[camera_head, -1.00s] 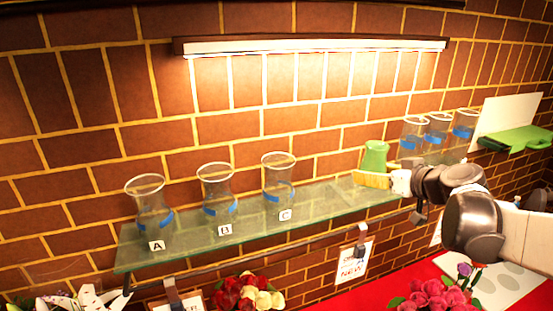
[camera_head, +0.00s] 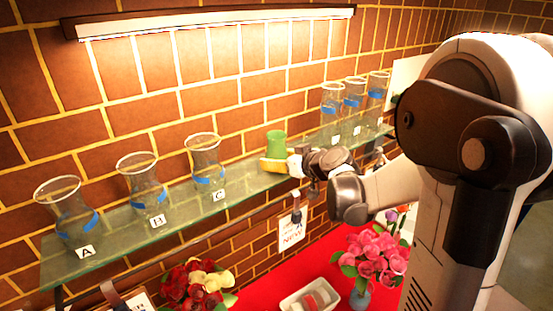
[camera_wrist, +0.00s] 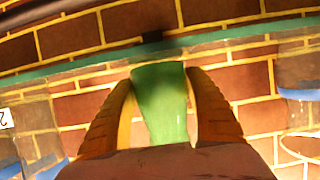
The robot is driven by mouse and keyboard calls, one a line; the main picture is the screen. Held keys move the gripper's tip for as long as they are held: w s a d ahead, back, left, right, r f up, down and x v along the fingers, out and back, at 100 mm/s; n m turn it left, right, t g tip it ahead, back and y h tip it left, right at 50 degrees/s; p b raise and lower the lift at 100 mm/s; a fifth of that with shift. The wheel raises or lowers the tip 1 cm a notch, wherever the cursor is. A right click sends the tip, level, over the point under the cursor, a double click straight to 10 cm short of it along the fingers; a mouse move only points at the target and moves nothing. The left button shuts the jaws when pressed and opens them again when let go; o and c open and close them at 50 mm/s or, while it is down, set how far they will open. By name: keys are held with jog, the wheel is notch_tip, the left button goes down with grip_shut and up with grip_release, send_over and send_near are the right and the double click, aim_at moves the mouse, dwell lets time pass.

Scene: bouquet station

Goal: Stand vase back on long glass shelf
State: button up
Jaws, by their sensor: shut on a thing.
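The green vase (camera_head: 276,143) is upright at the long glass shelf (camera_head: 165,222), in the gap between glass vase C (camera_head: 206,163) and the glass vases on the right. My gripper (camera_head: 275,165) is shut on it, coming from the right and front. In the wrist view the green vase (camera_wrist: 162,105) sits between my two yellow fingers (camera_wrist: 160,115), one on each side. I cannot tell whether its base touches the glass; the fingers hide its lower part in the head view.
Glass vases A (camera_head: 68,212) and B (camera_head: 140,184) stand on the left of the shelf. Several blue-banded glass vases (camera_head: 353,97) stand at its right. Below are red roses (camera_head: 195,285), pink flowers (camera_head: 372,250) and a white tray (camera_head: 310,296) on a red surface.

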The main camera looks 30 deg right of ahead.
jog(key=shift+f, duration=0.1)
jog(key=o, duration=1.4)
